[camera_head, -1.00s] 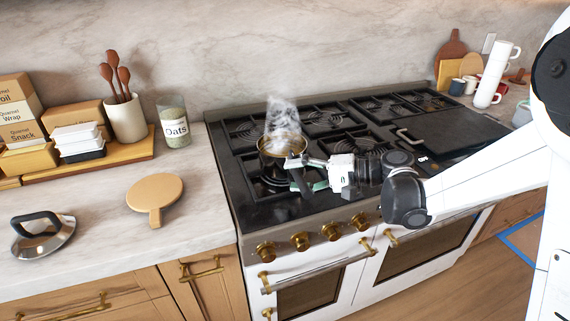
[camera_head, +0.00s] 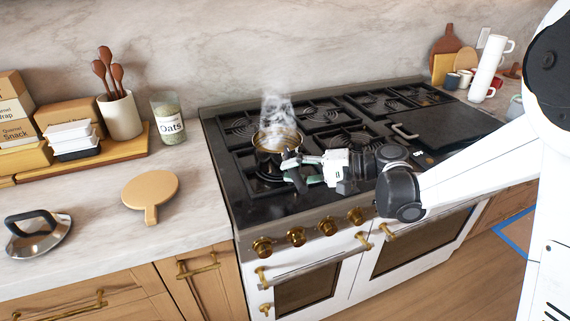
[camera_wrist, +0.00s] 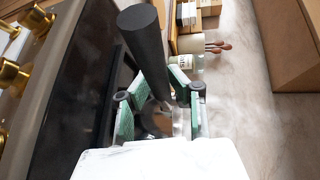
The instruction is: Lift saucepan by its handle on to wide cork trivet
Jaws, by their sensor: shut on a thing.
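A dark saucepan (camera_head: 268,160) with a brass-coloured rim is over the front left burner, upright and steaming. Its black handle points toward the front of the stove. My gripper (camera_head: 303,170) is shut on the handle. In the wrist view, the thick dark handle (camera_wrist: 143,40) passes between the green-padded fingers of my gripper (camera_wrist: 155,92). I cannot tell whether the pan's base is clear of the grate. A round, tan, paddle-shaped board that looks like the cork trivet (camera_head: 150,187) lies bare on the counter left of the stove.
A metal item with a dark handle (camera_head: 38,232) lies at the counter's left. An oats jar (camera_head: 168,122), a utensil crock (camera_head: 120,116) and boxes stand along the back. Counter between the trivet and stove is clear. A griddle (camera_head: 450,130) covers the stove's right part.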

